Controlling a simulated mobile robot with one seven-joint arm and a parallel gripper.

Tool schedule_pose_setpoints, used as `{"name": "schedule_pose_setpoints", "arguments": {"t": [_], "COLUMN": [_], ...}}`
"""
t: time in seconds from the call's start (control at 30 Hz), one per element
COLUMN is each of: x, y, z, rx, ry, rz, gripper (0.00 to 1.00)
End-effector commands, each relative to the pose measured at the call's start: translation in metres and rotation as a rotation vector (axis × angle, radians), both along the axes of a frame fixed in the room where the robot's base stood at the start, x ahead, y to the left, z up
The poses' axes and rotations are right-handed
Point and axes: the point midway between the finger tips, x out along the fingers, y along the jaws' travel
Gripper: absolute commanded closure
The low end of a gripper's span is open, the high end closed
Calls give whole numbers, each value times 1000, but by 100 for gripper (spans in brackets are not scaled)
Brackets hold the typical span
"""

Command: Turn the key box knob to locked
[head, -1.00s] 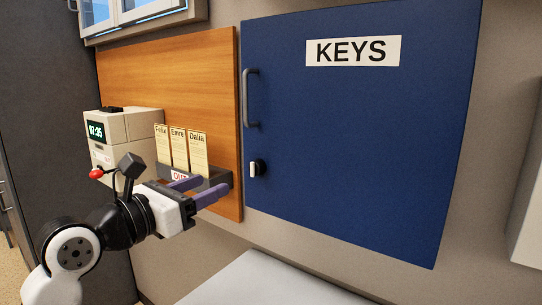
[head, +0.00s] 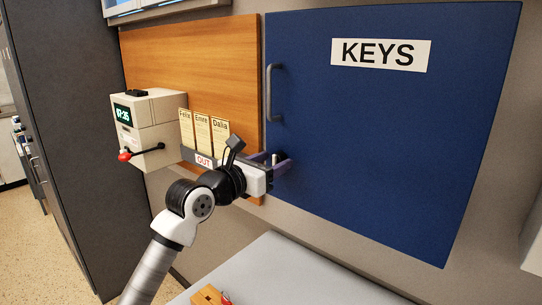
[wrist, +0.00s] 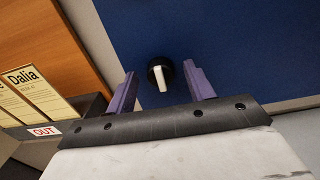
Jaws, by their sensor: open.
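The key box (head: 390,130) is a dark blue cabinet door marked KEYS, with a grey handle at its left edge. Its knob (wrist: 160,75) is black and round with a white pointer bar that stands close to upright in the wrist view. In the head view the knob (head: 274,159) is partly hidden by my gripper (head: 279,162). My gripper is open. In the wrist view its two purple fingers (wrist: 158,90) stand on either side of the knob, with a gap on both sides and nothing held.
A wooden board (head: 190,60) left of the key box carries an OUT rack (head: 203,161) with name cards, close beside my gripper. A time clock (head: 146,120) with a red-knobbed lever stands further left. A grey surface (head: 290,275) lies below with a small wooden block (head: 207,296).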

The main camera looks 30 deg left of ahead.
Motion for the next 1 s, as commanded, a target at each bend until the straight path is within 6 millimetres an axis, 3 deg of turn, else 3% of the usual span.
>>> {"name": "schedule_pose_setpoints", "arguments": {"t": [0.3, 0.63, 1.0], "x": [2, 2, 2], "y": [0, 0, 0], "z": [0, 0, -2], "rx": [0, 0, -62], "ry": [0, 0, 8], "rz": [1, 1, 1], "gripper": [48, 92, 92]}}
